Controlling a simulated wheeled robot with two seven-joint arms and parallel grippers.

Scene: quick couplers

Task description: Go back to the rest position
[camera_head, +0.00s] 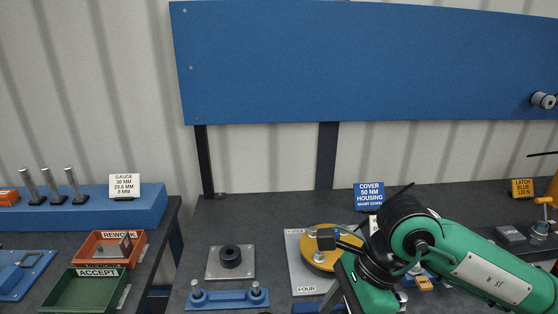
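My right arm (480,277) comes in from the right, green with black joints. Its wrist bends down over the bench, and the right gripper (352,292) sits at the lower edge in front of the yellow disc (318,246). Its fingertips cannot be made out, so I cannot tell whether it is open or shut or holds anything. My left arm and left gripper are not in view. The yellow round cover lies on a grey plate (296,265) marked FOUR, partly hidden by my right wrist.
A grey plate with a black ring (230,257) and a blue two-post fixture (228,298) stand left of my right gripper. On the left table are a red REWORK tray (88,247), a green ACCEPT tray (70,292) and a blue gauge block (140,209). A gap separates the tables.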

